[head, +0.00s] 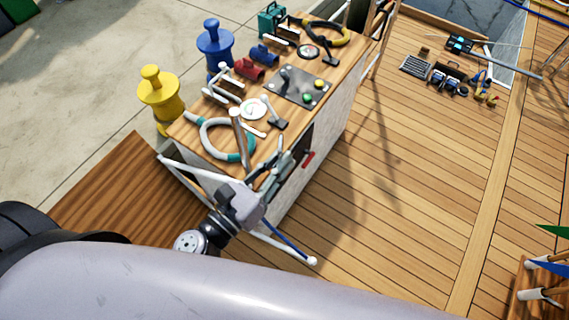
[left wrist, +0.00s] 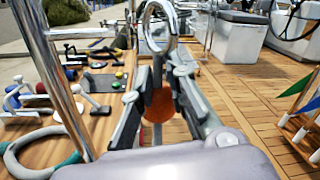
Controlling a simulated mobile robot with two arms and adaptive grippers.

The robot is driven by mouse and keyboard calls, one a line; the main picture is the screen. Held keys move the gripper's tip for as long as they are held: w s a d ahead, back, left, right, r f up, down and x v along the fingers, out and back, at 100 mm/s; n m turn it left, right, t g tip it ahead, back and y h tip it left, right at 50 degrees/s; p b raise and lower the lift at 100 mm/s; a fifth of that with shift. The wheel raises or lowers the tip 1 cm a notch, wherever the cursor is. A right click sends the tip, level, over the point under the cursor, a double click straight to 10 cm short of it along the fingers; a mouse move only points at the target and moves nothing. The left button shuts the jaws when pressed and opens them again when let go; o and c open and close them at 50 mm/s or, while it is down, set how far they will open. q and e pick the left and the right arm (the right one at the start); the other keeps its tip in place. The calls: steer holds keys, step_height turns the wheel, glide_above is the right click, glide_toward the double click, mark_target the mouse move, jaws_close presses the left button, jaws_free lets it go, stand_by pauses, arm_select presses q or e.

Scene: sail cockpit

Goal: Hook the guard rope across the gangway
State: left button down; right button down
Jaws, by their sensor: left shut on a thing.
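My left gripper (head: 283,168) reaches over the near end of the wooden-topped console. In the left wrist view its two fingers (left wrist: 160,100) are closed in on the stem of a shiny metal ring (left wrist: 160,22), which stands up beyond the fingertips. The ring looks like a rope's end fitting, but I cannot tell for sure. An orange-brown round piece (left wrist: 158,103) shows between the fingers. A dark blue line (head: 287,240) runs beside a white tube below the gripper; I cannot tell whether it joins the held piece. My right gripper is not in view.
The console top (head: 205,148) carries a teal-and-white rope ring (head: 222,155), a button panel (head: 297,87) and small fittings. A metal post (left wrist: 55,80) stands close left of the gripper. Yellow (head: 160,98) and blue (head: 214,45) bollards stand on the quay.

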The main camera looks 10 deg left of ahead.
arm_select(q)
steer(key=shift+w+a+f+b, duration=0.2)
steer(key=shift+w+a, duration=0.15)
steer(key=shift+a, duration=0.55)
steer(key=shift+w+a+f+b, duration=0.15)
steer(key=shift+w+a+f, duration=0.15)
steer(key=shift+a, duration=0.55)
steer(key=shift+w+a+f+b, duration=0.15)
steer(key=shift+w+a, duration=0.2)
steer(key=shift+a, duration=0.55)
steer(key=c, duration=1.5)
jaws_free()
